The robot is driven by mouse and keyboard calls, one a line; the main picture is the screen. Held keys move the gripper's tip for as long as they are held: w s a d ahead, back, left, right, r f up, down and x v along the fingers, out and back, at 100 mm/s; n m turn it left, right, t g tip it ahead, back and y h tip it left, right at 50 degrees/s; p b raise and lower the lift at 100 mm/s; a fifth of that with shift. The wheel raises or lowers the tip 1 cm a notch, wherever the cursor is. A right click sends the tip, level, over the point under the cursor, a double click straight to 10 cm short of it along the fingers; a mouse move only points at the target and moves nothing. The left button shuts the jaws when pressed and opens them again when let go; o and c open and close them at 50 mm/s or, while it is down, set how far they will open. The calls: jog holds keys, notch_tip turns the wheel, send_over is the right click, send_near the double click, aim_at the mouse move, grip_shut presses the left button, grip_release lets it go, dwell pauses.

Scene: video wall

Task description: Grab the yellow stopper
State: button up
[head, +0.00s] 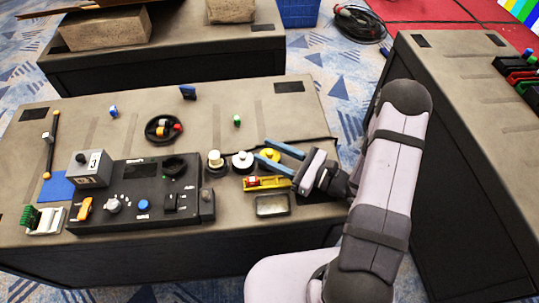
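A round yellow piece (270,154), which looks like the yellow stopper, is on the table just right of a white round piece with a dark top (243,161). My gripper (263,150) has two blue fingers, spread apart and pointing left. The yellow piece shows between the fingers, and the lower finger partly covers it. I cannot tell whether the fingers touch it or are above it.
A yellow holder with a red part (266,184) and a metal tray (272,205) lie just below the fingers. Another white round piece (214,160) and a black control panel (135,198) are left. A small green piece (237,120) stands behind; bare table (290,115) surrounds it.

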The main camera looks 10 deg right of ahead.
aim_at(269, 151)
jog(key=shift+w+a, duration=0.15)
jog(key=shift+c, duration=0.3)
grip_shut()
jog(key=shift+r, duration=0.1)
jog(key=shift+r+p, duration=0.55)
jog(key=shift+r, duration=4.35)
